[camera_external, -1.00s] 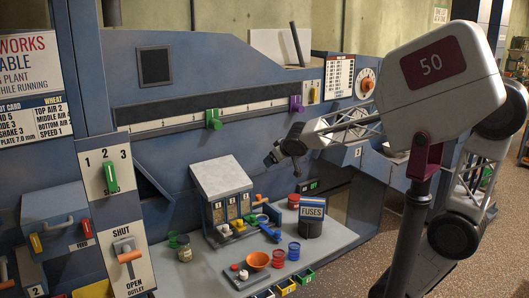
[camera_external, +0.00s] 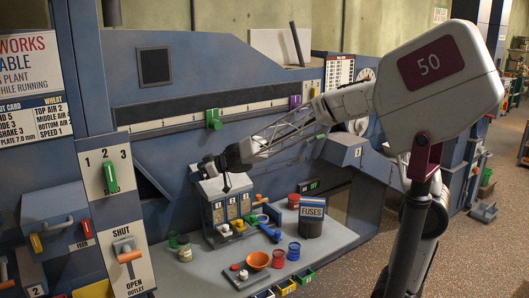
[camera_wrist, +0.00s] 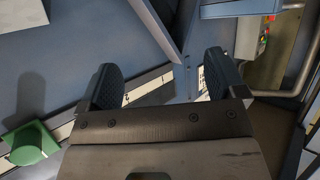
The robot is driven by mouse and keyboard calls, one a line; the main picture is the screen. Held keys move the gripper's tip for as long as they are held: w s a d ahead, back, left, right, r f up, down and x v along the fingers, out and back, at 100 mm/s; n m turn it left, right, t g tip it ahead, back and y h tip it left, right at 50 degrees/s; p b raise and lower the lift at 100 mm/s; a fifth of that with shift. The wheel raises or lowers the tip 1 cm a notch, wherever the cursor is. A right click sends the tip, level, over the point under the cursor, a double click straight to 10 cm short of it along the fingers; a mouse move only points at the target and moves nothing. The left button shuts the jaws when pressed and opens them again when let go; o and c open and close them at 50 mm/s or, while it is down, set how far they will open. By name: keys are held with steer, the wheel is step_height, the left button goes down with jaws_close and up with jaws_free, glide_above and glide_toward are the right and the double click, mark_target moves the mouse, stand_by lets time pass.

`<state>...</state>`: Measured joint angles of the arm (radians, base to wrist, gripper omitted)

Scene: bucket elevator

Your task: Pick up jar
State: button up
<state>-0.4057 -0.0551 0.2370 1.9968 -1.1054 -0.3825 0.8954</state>
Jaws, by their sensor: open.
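A small jar (camera_external: 185,254) with a pale lid stands upright on the left part of the grey workbench (camera_external: 325,240), in the external view. A green cylinder stands just behind it. My gripper (camera_external: 212,172) is above and to the right of the jar, by the top of the small hopper box, clearly apart from the jar. The wrist view shows my gripper (camera_wrist: 162,68) with its two dark fingers spread and nothing between them. The jar is not in the wrist view.
The hopper box (camera_external: 226,187) stands beside the jar. The green slide knob (camera_external: 213,119) shows in the wrist view (camera_wrist: 32,145). Bench space around the jar's front is clear.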

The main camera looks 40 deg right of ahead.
step_height(320, 180, down, 21)
steer(key=a+y, duration=0.1)
steer(key=a, duration=0.2)
steer(key=shift+r+n+g, duration=0.2)
steer(key=shift+n+g, duration=0.1)
steer(key=shift+n, duration=0.1)
steer(key=shift+f, duration=0.1)
glide_toward(187, 238)
steer(key=x, duration=0.5)
steer(key=shift+w+a, duration=0.1)
steer(key=shift+w, duration=0.1)
steer(key=shift+w+a+f, duration=0.15)
steer(key=shift+w+a, duration=0.1)
steer(key=shift+a, duration=0.05)
steer(key=shift+a+f, duration=0.1)
steer(key=shift+x, duration=2.8)
